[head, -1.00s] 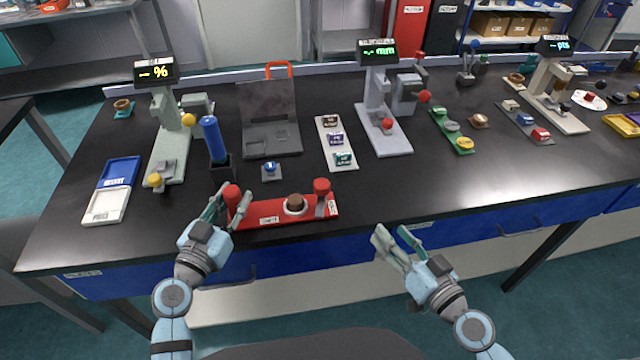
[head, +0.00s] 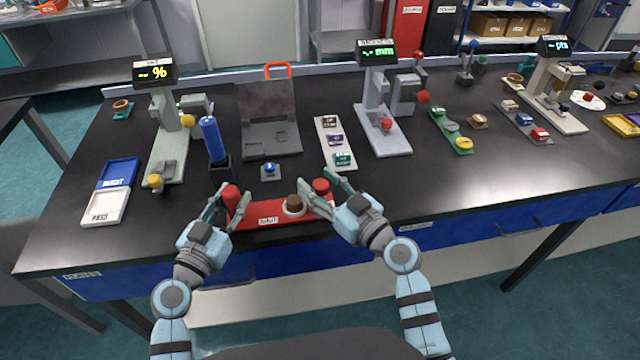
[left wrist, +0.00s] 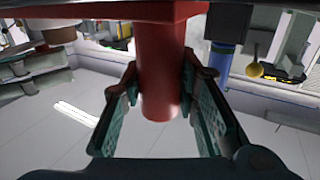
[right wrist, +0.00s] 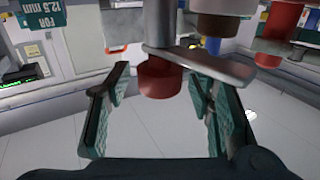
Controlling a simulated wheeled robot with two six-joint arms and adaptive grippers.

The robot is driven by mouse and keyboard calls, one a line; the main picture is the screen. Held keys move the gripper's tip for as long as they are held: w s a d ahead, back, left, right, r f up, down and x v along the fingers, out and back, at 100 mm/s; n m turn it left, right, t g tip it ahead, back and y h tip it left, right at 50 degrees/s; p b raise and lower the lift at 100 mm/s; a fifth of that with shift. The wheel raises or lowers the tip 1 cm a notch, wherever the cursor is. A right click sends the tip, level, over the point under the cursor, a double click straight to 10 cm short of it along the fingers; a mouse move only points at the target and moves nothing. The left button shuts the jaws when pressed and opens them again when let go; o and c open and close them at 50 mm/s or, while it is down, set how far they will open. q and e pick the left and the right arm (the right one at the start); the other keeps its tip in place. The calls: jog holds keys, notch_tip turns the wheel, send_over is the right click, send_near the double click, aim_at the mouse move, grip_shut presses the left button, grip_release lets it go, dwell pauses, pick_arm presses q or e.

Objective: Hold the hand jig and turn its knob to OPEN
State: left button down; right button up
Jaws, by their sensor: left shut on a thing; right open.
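The red hand jig (head: 268,219) lies near the front edge of the bench, with a brown round piece (head: 294,202) in a pale ring on it. My left gripper (head: 228,202) is shut on the red post (head: 231,192) at the jig's left end; the post (left wrist: 160,75) stands between both fingers in the left wrist view. My right gripper (head: 325,190) is open at the jig's right end, by the red knob (head: 321,185). In the right wrist view the knob (right wrist: 160,78) and a grey bar (right wrist: 205,65) show between and beyond the open fingers. I cannot read any OPEN mark.
Behind the jig stand a blue cylinder (head: 211,138) in a dark holder, a small blue button (head: 270,169) and a white strip (head: 335,145) with several samples. A blue and white tray (head: 104,207) lies left.

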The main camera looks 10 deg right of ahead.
jog(key=shift+c, duration=0.6)
grip_shut()
jog(key=shift+n+g+y, duration=0.4)
jog(key=shift+n+y, duration=0.1)
jog(key=shift+y, duration=0.2)
jog(key=shift+o, duration=0.6)
grip_release()
jog(key=shift+s, duration=0.1)
jog(key=v, duration=1.3)
jog(key=x, duration=1.1)
jog(key=shift+w+a, duration=0.15)
jog(key=shift+w, duration=0.15)
